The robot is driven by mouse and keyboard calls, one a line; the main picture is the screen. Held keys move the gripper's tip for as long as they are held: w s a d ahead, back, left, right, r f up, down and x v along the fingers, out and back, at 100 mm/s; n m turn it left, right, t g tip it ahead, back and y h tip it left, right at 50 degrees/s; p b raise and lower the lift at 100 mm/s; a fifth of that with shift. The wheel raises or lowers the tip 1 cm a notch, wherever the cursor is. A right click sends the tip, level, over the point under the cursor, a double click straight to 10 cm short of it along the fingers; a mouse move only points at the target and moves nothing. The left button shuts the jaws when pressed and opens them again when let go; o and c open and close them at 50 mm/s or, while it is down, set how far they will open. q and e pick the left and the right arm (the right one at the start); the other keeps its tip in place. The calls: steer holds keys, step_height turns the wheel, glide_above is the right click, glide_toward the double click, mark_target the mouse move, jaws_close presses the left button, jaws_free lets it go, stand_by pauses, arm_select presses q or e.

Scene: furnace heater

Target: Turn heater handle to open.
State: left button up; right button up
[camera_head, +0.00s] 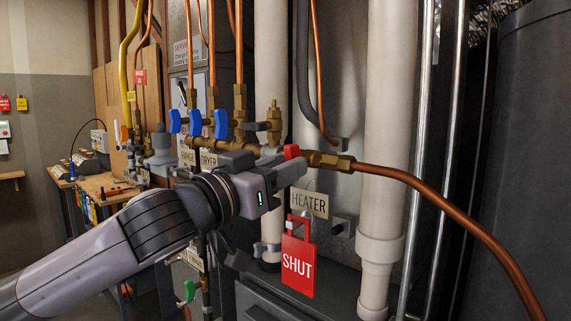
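The heater handle (291,151) is a small red valve handle on the brass valve body (325,160) at picture centre, where a copper pipe leads off right. A HEATER sign (309,204) is just below it. A red SHUT tag (298,262) hangs under the sign. My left gripper (290,174) is right at the valve, just below and in front of the red handle. Its fingers show nearly edge-on and cover part of the valve, so I cannot tell their gap or whether they touch the handle. My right gripper is not in view.
Blue-handled valves (221,124) on a brass manifold stand left of the handle. The copper pipe (440,205) curves down right past white pipes (388,120) and a dark tank (528,160). A workbench (100,186) stands at the back left.

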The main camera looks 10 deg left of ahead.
arm_select(q)
jaws_close()
steer(key=n+y, duration=0.1)
steer(key=n, duration=0.4)
steer(key=shift+t, duration=0.3)
steer(key=shift+d+n, duration=0.1)
steer(key=shift+n, duration=0.2)
steer(key=shift+s+r+n+y+p, duration=0.1)
steer(key=shift+n+y+p, duration=0.45)
steer(key=shift+n, duration=1.95)
